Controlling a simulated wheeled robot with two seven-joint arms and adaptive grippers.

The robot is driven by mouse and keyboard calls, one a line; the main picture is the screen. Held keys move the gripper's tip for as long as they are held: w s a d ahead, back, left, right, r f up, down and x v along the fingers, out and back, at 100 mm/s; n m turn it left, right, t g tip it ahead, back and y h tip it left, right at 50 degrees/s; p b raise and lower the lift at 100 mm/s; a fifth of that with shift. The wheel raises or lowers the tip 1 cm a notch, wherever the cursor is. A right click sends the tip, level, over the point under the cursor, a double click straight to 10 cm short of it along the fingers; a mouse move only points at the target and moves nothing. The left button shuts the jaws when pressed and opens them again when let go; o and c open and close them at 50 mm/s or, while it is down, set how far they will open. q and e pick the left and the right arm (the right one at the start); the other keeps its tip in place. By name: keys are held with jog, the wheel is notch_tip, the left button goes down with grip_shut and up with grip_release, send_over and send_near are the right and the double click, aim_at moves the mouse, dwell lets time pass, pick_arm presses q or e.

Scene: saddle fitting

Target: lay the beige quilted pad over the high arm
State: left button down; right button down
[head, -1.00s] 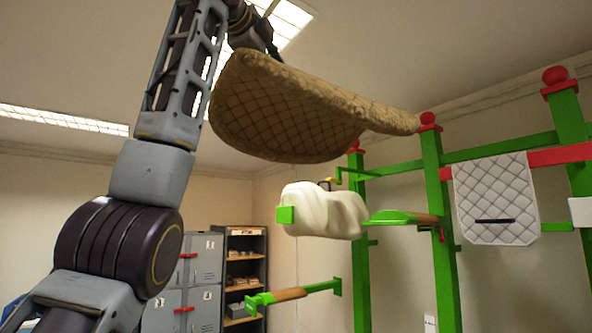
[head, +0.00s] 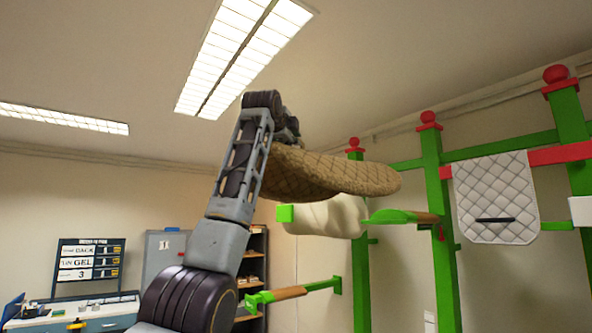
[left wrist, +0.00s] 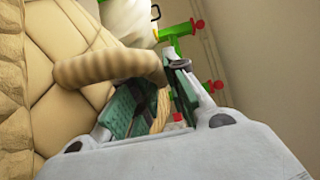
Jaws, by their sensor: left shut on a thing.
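The beige quilted pad (head: 335,177) is in the air in the middle of the head view, its near side partly behind my left arm. In the left wrist view the pad (left wrist: 70,30) fills the left side, and its rolled edge reaches across to my left gripper (left wrist: 155,102), which is shut on it. A green arm with a square green end (head: 285,214) carries a cream fleece-like cover (head: 325,219). In the head view the pad's underside hangs just above this cover and hides its top; I cannot tell whether they touch. My right gripper is not in view.
Another green arm (head: 395,216) sticks out to the right of the cover, and a lower arm (head: 290,294) is below. A white quilted pad (head: 497,195) hangs on the red rail. Green posts (head: 442,240) stand at right. A desk (head: 90,312) is at left.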

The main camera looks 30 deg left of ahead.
pick_arm(q)
jog(key=w+f, duration=0.3)
jog(key=f, duration=0.6)
jog(key=shift+w+a, duration=0.15)
jog(key=shift+w, duration=0.2)
jog(key=shift+r, duration=0.1)
